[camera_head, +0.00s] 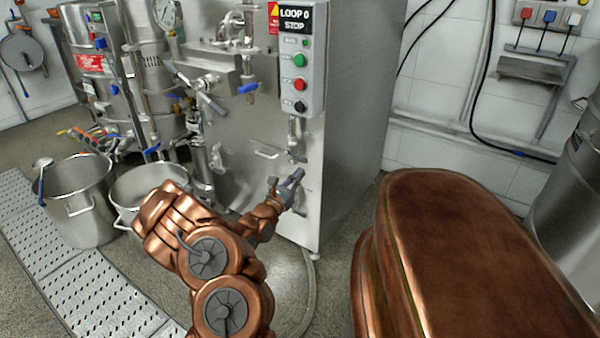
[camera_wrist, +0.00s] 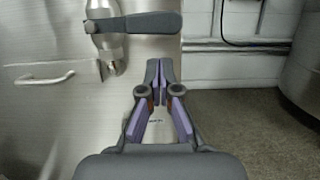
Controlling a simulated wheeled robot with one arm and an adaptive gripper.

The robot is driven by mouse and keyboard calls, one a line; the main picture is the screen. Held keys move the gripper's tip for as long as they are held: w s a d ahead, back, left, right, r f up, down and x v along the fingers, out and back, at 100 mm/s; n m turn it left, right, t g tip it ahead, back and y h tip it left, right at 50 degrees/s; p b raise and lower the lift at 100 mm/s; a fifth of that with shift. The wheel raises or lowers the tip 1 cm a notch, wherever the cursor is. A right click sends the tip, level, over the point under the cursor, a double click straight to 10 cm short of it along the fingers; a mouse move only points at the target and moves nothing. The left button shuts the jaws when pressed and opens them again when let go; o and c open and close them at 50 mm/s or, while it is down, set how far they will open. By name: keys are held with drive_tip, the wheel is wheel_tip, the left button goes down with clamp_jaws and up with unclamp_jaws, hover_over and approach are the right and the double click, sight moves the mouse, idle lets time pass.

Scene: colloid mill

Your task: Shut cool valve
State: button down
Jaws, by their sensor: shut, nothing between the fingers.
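A metal valve (camera_wrist: 105,35) on the front of the steel machine has a dark grey lever (camera_wrist: 145,24) lying horizontal, across its upright pipe, pointing right in the wrist view. No label shows whether it is the cool valve. In the head view the valve (camera_head: 296,138) sits below the control box, near the machine's right edge. My gripper (camera_head: 298,176) is just below it, in front of the panel. In the wrist view my gripper (camera_wrist: 159,66) is shut and empty, its purple-grey fingertips together below the lever and apart from it.
A control box (camera_head: 303,65) with green, red and black buttons hangs above the valve. A door handle (camera_wrist: 40,78) is left of it. Blue-handled valves (camera_head: 247,88) are further left. Steel pots (camera_head: 78,215) stand on the floor at left. Open floor (camera_wrist: 245,110) lies right of the machine.

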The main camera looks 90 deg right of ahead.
drive_tip(key=f+p+v, duration=0.1)
drive_tip(key=p+v, duration=0.2)
drive_tip(key=v, duration=0.7)
drive_tip(key=shift+f, duration=0.3)
drive_tip(key=shift+w+d, duration=0.1)
